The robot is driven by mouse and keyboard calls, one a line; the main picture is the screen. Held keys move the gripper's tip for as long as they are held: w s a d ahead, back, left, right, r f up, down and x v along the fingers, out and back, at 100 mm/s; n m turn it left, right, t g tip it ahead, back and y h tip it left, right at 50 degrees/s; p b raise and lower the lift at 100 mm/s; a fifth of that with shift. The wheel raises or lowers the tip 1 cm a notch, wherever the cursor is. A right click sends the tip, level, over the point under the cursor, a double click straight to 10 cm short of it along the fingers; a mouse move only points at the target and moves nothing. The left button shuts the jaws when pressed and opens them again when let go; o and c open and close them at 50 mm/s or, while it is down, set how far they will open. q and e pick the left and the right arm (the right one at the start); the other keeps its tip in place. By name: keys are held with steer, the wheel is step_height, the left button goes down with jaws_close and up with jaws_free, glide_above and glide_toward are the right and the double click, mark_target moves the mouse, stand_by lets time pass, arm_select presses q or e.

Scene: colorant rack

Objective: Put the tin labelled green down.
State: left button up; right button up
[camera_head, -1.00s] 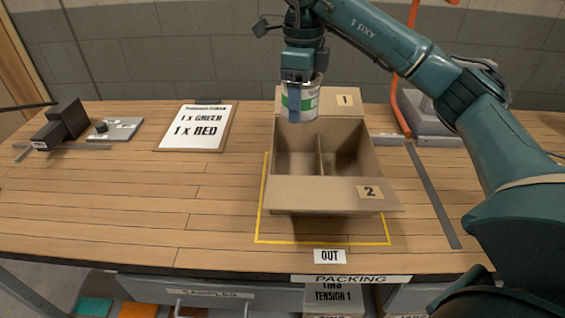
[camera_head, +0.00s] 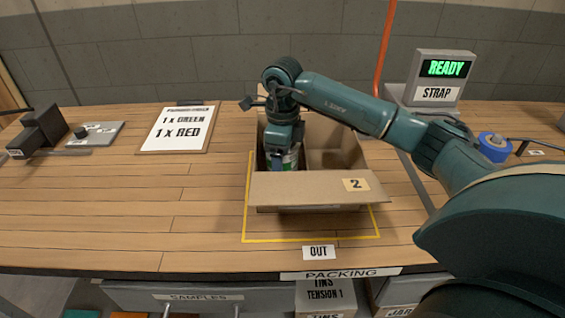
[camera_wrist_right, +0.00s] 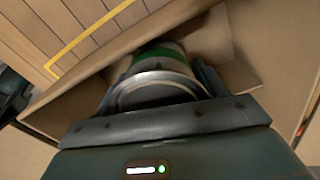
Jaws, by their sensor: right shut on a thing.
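The tin with the green band (camera_head: 295,161) is down in the left compartment of the open cardboard box (camera_head: 310,188). It is partly hidden by my right gripper and the box's front flap. My right gripper (camera_head: 282,160) reaches into the box from above and is shut on the tin. In the right wrist view the tin's metal rim and green band (camera_wrist_right: 158,60) show between the fingers (camera_wrist_right: 160,85), with cardboard walls around it. I cannot tell whether the tin touches the box floor. My left gripper is not in view.
The right compartment (camera_head: 335,160) looks empty. A yellow outline (camera_head: 310,240) surrounds the box on the wooden table. A clipboard (camera_head: 181,128) reads 1 x GREEN, 1 x RED. A strap machine (camera_head: 440,80) showing READY stands at the back right. The table left of the box is mostly clear.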

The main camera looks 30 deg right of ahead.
steer(key=shift+f, duration=0.85)
steer(key=shift+f, duration=0.1)
steer(key=o, duration=1.2)
step_height(320, 180, up, 12)
steer(key=shift+r, duration=0.1)
